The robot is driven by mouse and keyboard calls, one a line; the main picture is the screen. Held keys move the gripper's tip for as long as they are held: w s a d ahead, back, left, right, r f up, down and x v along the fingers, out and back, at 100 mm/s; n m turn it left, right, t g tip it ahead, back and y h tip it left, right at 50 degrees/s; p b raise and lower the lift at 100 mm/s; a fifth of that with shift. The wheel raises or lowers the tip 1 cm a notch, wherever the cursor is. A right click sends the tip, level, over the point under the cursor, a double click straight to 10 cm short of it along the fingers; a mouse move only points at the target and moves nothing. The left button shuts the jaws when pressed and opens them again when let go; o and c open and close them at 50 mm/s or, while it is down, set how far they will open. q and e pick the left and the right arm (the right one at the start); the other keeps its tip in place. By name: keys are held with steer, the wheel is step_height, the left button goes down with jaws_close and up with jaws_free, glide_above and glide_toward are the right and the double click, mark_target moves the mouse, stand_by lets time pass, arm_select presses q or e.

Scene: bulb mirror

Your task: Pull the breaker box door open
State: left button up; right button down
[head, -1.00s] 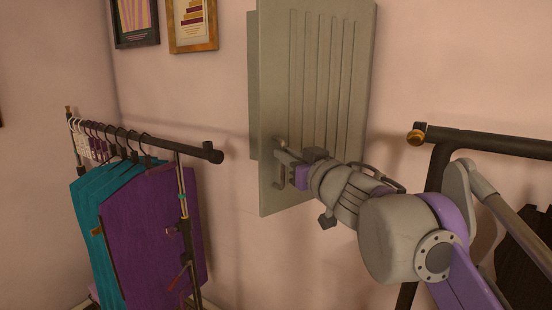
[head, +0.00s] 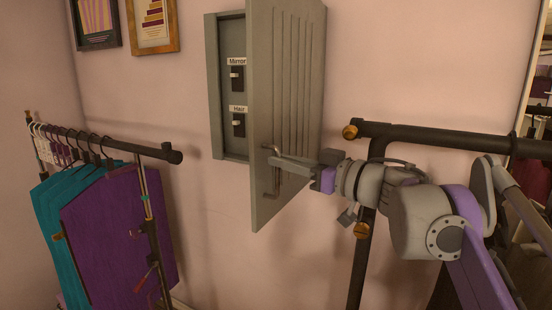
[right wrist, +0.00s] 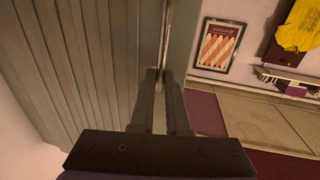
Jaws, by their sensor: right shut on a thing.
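The grey breaker box door (head: 287,100) stands partly open, swung out from the wall with its hinge side to the right. Inside the breaker box (head: 213,90) two dark switches show, labelled Mirror (head: 237,78) and Hair (head: 239,124). My right gripper (head: 272,155) is shut on the door handle (head: 270,182) at the lower left edge of the door. In the right wrist view, the fingers (right wrist: 160,80) close around the thin handle beside the ribbed door (right wrist: 75,65). My left gripper is not in view.
A clothes rack (head: 120,146) with teal and purple garments stands at the left. Another dark rack (head: 440,136) stands at the right, behind my right arm. Framed pictures (head: 152,25) hang at upper left. The wall below the box is clear.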

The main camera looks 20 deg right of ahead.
steer(key=shift+w+d, duration=0.15)
steer(key=shift+d, duration=0.3)
steer(key=c, duration=1.3)
jaws_free()
steer(key=o, duration=0.4)
steer(key=shift+w+d+f, duration=0.2)
steer(key=shift+w+d, duration=0.1)
steer(key=shift+w, duration=0.05)
steer(key=shift+s+a, duration=0.1)
steer(key=shift+a, duration=0.05)
steer(key=shift+a, duration=0.1)
